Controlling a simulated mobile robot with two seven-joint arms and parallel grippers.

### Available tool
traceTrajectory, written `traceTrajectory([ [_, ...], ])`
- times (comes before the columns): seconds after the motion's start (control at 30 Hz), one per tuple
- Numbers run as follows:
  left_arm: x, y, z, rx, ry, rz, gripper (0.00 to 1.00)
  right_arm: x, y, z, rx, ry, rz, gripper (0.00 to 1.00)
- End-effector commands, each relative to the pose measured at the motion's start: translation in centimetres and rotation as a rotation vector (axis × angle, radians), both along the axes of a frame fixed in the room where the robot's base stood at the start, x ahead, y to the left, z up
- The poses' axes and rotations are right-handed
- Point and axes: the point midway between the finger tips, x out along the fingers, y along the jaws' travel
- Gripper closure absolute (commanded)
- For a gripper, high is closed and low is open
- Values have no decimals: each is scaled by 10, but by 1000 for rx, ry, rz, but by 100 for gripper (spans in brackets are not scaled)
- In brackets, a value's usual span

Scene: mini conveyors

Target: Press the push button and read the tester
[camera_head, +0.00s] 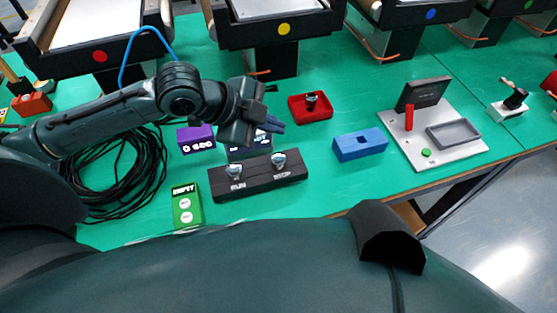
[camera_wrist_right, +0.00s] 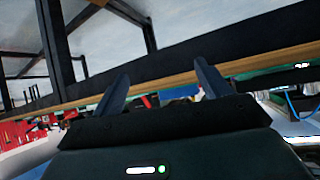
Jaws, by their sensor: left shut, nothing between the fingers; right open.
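A grey-white plate (camera_head: 456,158) at the right of the green bench carries a black screen panel (camera_head: 423,93), a red post (camera_head: 409,117), a grey tray (camera_head: 453,133) and a green push button (camera_head: 427,152). No reading shows on the panel from here. My left gripper (camera_head: 274,123) is shut and empty above the black RUN/STOP box (camera_head: 243,182), well left of the plate. It partly hides a dark box with a display (camera_head: 249,151). My right gripper (camera_wrist_right: 162,84) is open and empty in the right wrist view, facing a wooden edge and dark beam.
A blue block (camera_head: 360,145) lies between my left gripper and the plate. A red tray (camera_head: 310,109), purple display box (camera_head: 196,138), green box (camera_head: 187,208) and black cable coil (camera_head: 115,175) are nearby. Conveyors line the back. The wooden bench edge (camera_head: 430,188) runs in front.

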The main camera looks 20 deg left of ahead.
Motion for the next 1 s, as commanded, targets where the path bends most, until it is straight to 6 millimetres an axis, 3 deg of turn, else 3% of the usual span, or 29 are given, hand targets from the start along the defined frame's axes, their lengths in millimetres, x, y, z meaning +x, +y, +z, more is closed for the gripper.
traceTrajectory([
  [0.03, 0, 0, -17, 0, -1, 1, 100, 0, 6, -7, 6, -23, 23, 24],
  [0.1, 0, 0, -26, -1, -1, -1, 100, 0, 13, -6, 19, -46, 43, 24],
  [0.43, 0, 0, -57, 0, 1, 1, 100, 4, 20, -12, 67, -79, 43, 24],
  [1.0, 0, 0, -65, 0, -1, 1, 100, 5, 20, -13, 78, -79, 37, 24],
])
